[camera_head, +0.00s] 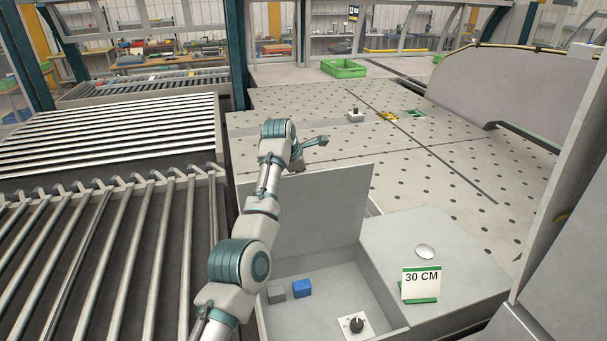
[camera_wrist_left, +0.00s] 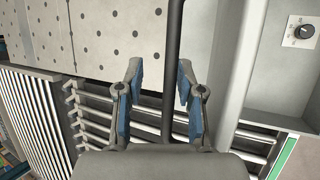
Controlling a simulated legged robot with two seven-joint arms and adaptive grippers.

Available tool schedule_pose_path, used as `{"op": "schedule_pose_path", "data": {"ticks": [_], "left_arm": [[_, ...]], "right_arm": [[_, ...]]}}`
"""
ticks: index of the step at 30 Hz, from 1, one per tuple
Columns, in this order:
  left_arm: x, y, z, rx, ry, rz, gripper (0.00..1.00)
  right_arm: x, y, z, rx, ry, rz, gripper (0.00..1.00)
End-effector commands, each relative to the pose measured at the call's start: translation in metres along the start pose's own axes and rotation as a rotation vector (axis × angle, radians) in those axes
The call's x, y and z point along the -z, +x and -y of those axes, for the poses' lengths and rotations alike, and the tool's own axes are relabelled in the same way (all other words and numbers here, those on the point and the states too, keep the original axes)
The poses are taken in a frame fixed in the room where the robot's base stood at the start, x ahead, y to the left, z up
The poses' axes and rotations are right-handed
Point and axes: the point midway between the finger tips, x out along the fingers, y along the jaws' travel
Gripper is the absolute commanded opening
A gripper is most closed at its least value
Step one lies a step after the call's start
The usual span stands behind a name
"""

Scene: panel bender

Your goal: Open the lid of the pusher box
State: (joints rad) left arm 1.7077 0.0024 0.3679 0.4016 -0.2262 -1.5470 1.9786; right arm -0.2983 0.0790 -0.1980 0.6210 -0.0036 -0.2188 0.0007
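The pusher box (camera_head: 387,322) is at the lower middle of the head view. Its grey lid (camera_head: 318,215) stands raised and near upright at the far side, so the inside shows. My left gripper (camera_head: 318,143) appears above the lid's top edge in the head view. In the left wrist view its two blue-padded fingers (camera_wrist_left: 160,98) are spread apart. A dark narrow bar (camera_wrist_left: 173,60), perhaps the lid seen edge-on, runs between them with gaps on both sides. I cannot tell the depth between fingers and bar. My right gripper is in neither view.
Inside the box are a grey block (camera_head: 276,294), a blue block (camera_head: 302,288) and a black knob on a white plate (camera_head: 355,325). A closed grey cover (camera_head: 450,275) with a 30 CM sign (camera_head: 420,283) adjoins on the right. Rollers (camera_head: 110,260) lie left; a perforated table (camera_head: 440,185) lies beyond.

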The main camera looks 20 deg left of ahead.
Motion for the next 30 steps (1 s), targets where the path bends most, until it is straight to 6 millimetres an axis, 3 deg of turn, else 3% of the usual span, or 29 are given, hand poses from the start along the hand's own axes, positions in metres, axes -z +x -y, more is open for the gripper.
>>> {"op": "schedule_pose_path", "data": {"ticks": [5, 12, 18, 30], "left_arm": [[-0.002, -0.018, 0.000, -0.002, 0.001, -0.001, 0.37], [-0.001, -0.074, -0.003, -0.005, -0.001, 0.002, 0.37], [0.000, -0.106, -0.004, -0.003, -0.001, 0.002, 0.37], [0.001, -0.115, -0.005, -0.002, -0.002, 0.001, 0.37]], "right_arm": [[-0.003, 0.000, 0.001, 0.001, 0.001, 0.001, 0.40], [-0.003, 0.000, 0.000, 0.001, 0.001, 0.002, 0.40], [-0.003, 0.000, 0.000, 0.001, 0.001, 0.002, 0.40], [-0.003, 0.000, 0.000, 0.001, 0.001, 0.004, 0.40]]}}
